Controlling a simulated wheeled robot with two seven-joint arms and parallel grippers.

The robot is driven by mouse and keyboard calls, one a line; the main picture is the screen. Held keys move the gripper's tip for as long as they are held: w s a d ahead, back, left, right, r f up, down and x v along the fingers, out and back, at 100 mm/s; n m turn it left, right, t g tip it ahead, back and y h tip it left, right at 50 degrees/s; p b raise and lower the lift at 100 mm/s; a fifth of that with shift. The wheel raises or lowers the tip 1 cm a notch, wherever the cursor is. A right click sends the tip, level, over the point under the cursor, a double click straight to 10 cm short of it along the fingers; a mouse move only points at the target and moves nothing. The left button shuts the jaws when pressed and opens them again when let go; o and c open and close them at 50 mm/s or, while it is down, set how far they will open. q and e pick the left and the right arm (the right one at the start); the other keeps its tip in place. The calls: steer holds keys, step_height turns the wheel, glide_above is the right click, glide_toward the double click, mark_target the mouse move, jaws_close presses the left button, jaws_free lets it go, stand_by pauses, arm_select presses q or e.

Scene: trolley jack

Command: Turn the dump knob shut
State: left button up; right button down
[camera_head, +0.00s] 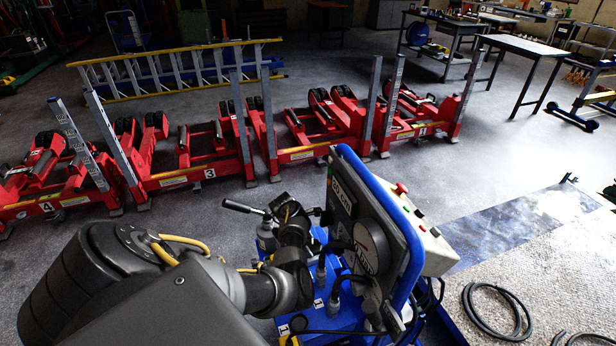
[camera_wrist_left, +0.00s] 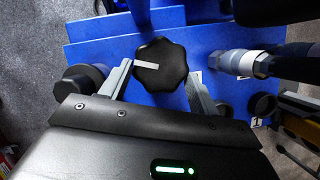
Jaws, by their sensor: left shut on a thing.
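The dump knob (camera_wrist_left: 168,58) is a black, lobed knob on a blue surface. It shows in the left wrist view with a white stripe from its middle towards the left. My left gripper (camera_wrist_left: 160,72) has one grey finger on each side of the knob and is shut on it. In the head view my left arm reaches in from the left to the blue pump unit (camera_head: 310,318), and the knob is hidden there. My right gripper is not in view.
A round gauge (camera_head: 370,245) and a control box (camera_head: 425,238) stand close to the right of my left arm. Hoses (camera_head: 497,310) lie on the floor at right. Red trolley jacks (camera_head: 200,150) and a ladder (camera_head: 175,70) are behind. Hose fittings (camera_wrist_left: 240,62) sit right of the knob.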

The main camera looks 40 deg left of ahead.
arm_select(q)
steer(key=shift+w+a+m, duration=0.1)
steer(key=shift+m, duration=0.7)
steer(key=shift+g, duration=0.3)
steer(key=o, duration=1)
steer(key=shift+c, duration=0.2)
steer(key=p+v, duration=0.1)
steer(key=v, duration=0.9)
steer(key=shift+a+r+p, duration=0.3)
steer(key=shift+r+p, duration=0.05)
